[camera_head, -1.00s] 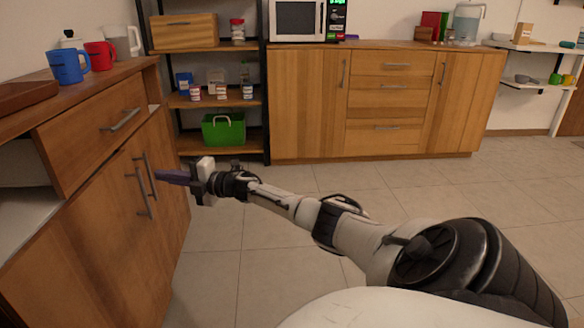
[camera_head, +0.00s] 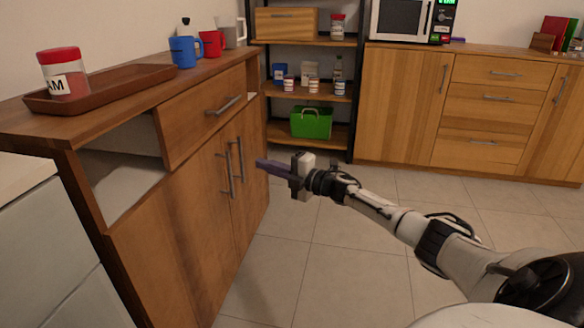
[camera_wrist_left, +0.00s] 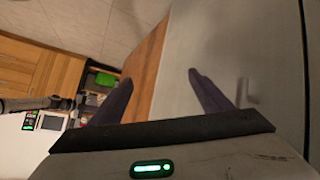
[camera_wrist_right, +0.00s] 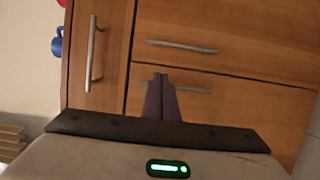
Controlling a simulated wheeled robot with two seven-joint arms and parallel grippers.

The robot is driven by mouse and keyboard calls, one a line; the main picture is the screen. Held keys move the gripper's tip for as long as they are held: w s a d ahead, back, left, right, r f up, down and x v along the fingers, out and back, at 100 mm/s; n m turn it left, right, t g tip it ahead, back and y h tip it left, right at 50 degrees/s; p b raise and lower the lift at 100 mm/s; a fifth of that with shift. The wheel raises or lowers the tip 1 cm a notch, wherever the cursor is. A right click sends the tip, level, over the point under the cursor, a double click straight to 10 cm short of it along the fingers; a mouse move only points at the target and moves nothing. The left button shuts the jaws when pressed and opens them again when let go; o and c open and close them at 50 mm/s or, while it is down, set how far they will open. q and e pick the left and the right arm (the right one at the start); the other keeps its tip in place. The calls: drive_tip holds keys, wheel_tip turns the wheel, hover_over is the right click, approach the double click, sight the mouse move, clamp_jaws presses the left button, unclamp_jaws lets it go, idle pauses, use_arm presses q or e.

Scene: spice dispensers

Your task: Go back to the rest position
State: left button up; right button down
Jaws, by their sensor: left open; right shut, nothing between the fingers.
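My right gripper (camera_head: 275,167) reaches in from the right in the head view, in front of the wooden sideboard's doors (camera_head: 215,185). In the right wrist view its purple fingers (camera_wrist_right: 161,97) are together with nothing between them, against a backdrop of wooden fronts and metal handles. My left gripper is outside the head view. In the left wrist view its two purple fingers (camera_wrist_left: 165,98) are spread apart and empty, with a pale grey front (camera_wrist_left: 240,60) and a strip of wood behind them.
On the sideboard stand a brown tray (camera_head: 130,92) with a red-lidded jar (camera_head: 62,72), a blue mug (camera_head: 186,52) and a red mug (camera_head: 211,44). A dark shelf rack holds a green basket (camera_head: 311,122). The tiled floor (camera_head: 350,270) is clear.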

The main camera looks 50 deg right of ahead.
use_arm(q)
drive_tip(key=shift+s+a+f+g+y+p, duration=0.15)
drive_tip(key=shift+a+f+g+y+p, duration=0.2)
drive_tip(key=shift+f+p, duration=0.3)
drive_tip(key=shift+s+a+f+g+y+p, duration=0.1)
drive_tip(key=shift+a+f+g+y+p, duration=0.15)
drive_tip(key=shift+a+f+p, duration=0.4)
use_arm(e)
drive_tip(key=v, duration=0.6)
drive_tip(key=shift+s, duration=0.35)
use_arm(q)
drive_tip(key=shift+d+f, duration=0.2)
